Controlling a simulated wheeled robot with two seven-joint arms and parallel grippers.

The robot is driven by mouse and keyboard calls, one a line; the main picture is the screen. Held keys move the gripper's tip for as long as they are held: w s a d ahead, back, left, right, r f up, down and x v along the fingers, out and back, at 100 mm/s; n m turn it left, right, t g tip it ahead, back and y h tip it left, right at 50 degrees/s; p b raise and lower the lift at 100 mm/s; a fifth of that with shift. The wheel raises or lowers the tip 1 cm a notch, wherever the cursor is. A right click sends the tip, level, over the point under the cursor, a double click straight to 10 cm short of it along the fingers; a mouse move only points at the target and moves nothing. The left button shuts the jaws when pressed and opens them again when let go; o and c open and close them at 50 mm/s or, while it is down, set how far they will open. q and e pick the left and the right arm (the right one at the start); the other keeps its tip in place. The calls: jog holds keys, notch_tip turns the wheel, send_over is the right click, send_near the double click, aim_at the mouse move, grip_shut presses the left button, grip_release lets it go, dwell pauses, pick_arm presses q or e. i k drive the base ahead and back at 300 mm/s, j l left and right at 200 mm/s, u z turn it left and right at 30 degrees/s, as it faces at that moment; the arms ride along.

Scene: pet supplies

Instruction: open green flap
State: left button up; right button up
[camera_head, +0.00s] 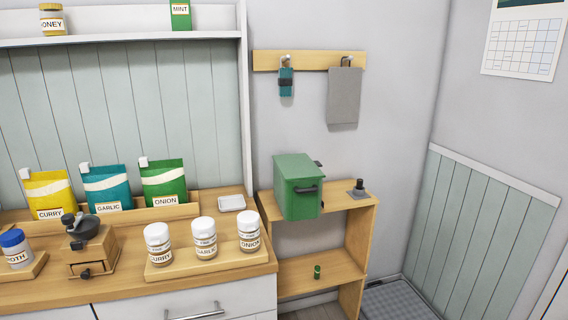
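A green box (296,187) stands on top of a low wooden shelf unit, right of the counter. Its front face carries a dark bar handle (307,189), and this face looks closed. No separate flap can be made out apart from the box's own faces. Neither of my grippers is in view.
The wooden shelf unit (350,252) also holds a small dark object (358,190) and, lower, a green item (317,272). The counter at left carries jars (205,239), pouches (164,182) and a grinder (91,247). A grey towel (344,97) hangs above the box.

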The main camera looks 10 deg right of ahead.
aim_at(293, 167)
jog(key=i+l+u, duration=0.1)
jog(key=l+u, duration=0.25)
jog(key=l, duration=0.95)
jog(key=l+u, duration=0.3)
jog(key=l, duration=1.9)
jog(key=k+z, duration=0.05)
